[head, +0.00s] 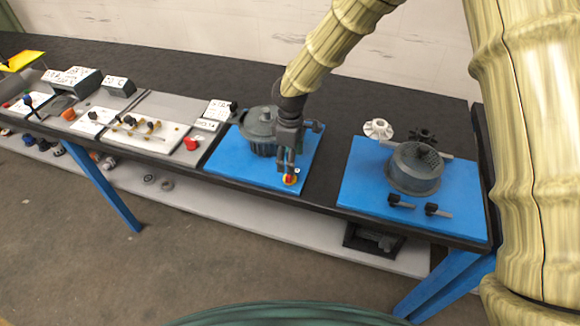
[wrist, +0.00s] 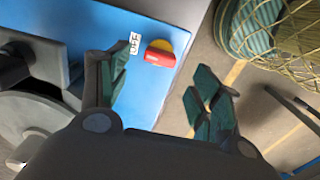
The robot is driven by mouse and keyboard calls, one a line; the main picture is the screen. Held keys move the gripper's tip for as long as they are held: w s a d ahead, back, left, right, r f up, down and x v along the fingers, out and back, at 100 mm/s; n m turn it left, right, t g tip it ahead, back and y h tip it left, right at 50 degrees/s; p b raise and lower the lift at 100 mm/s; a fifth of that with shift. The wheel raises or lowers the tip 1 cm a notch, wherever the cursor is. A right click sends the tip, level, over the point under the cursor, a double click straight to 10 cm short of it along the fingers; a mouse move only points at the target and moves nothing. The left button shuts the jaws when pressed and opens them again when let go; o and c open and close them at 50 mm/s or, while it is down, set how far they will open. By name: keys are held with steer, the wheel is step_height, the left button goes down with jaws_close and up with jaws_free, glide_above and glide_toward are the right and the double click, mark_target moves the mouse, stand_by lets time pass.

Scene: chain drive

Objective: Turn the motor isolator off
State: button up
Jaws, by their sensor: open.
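The motor isolator is a red handle on a yellow disc (head: 291,180), near the front edge of the left blue board (head: 235,165). In the wrist view the red handle (wrist: 160,57) lies between the line of my two fingers, beyond their tips. A white label reading OFF (wrist: 135,43) is just left of it; the handle's long side lies roughly across the picture, tilted slightly. My gripper (head: 287,165) points down above the isolator, open and empty. In the wrist view my gripper (wrist: 160,85) has its green-padded fingers apart. I cannot tell whether they touch the handle.
A dark motor housing (head: 260,128) stands on the same board, close to my gripper. A second blue board (head: 365,190) on the right carries a round ribbed housing (head: 414,168) and small parts. Panels with knobs and a red button (head: 191,144) are on the left.

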step_height(320, 180, up, 6)
steer(key=shift+f, duration=0.1)
stand_by(0.6)
